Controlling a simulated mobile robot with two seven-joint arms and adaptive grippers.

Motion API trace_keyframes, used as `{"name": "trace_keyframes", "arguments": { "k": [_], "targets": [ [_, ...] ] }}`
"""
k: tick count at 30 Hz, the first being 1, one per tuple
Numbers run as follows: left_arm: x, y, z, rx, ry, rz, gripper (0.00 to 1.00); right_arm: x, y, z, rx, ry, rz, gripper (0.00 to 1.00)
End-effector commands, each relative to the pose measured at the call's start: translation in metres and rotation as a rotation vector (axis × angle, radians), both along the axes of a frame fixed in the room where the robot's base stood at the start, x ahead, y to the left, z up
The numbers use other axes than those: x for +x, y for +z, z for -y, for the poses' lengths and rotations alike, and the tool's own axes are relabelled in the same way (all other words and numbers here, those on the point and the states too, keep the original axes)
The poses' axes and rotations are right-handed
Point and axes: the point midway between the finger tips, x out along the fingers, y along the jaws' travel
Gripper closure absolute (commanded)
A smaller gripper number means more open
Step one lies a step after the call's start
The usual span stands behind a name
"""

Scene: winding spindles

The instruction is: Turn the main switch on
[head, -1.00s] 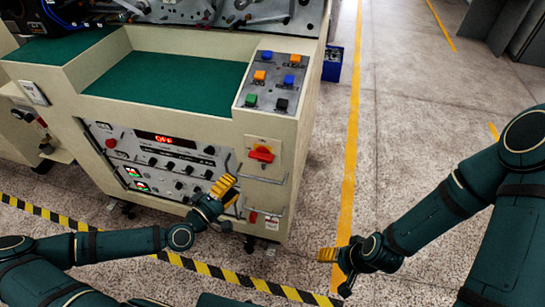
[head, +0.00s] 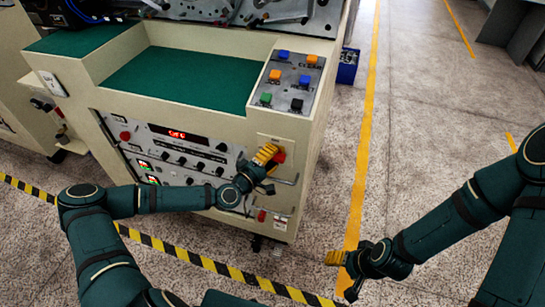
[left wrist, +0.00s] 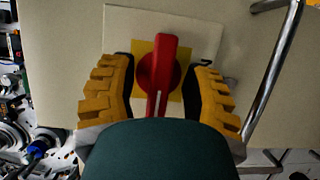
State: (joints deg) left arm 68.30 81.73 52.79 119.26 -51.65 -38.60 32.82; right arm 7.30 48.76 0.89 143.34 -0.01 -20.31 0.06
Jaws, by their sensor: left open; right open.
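The main switch is a red rotary handle (left wrist: 158,70) on a yellow square plate (left wrist: 175,110), set on a pale panel of the machine's front. In the left wrist view its handle stands nearly upright. My left gripper (left wrist: 160,85) is open, with one yellow-padded finger on each side of the handle and a gap on both sides. In the head view my left gripper (head: 266,154) is in front of the switch and hides most of it; a red part (head: 280,156) shows beside the fingers. My right gripper (head: 336,258) is open and empty, low over the floor on the right.
A metal bar handle (left wrist: 277,60) stands to the right of the switch. A button panel (head: 291,82) with several coloured buttons is above. The control panel (head: 170,150) with knobs and a red display is to the left.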

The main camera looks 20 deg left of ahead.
Motion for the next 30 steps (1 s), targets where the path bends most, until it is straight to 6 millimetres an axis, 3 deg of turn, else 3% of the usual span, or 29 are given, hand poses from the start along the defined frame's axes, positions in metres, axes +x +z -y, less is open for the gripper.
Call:
{"name": "trace_keyframes", "arguments": {
  "k": [9,10,14,30],
  "targets": [
    [0.0022,0.0002,0.0013,0.000,0.000,0.000,0.52,0.0001,-0.0001,0.0000,0.000,0.000,0.000,0.37],
    [0.0022,0.0002,0.0013,0.000,0.000,0.000,0.56,0.0001,-0.0001,0.0000,0.000,0.000,0.000,0.37],
    [0.0022,0.0002,0.0012,0.000,0.000,0.000,1.00,0.0001,-0.0001,0.0000,0.000,0.000,0.000,0.37],
    [0.0027,0.0031,0.0010,0.081,0.000,0.005,1.00,-0.0012,0.0086,-0.0001,0.000,0.001,-0.003,0.37]
  ]
}}
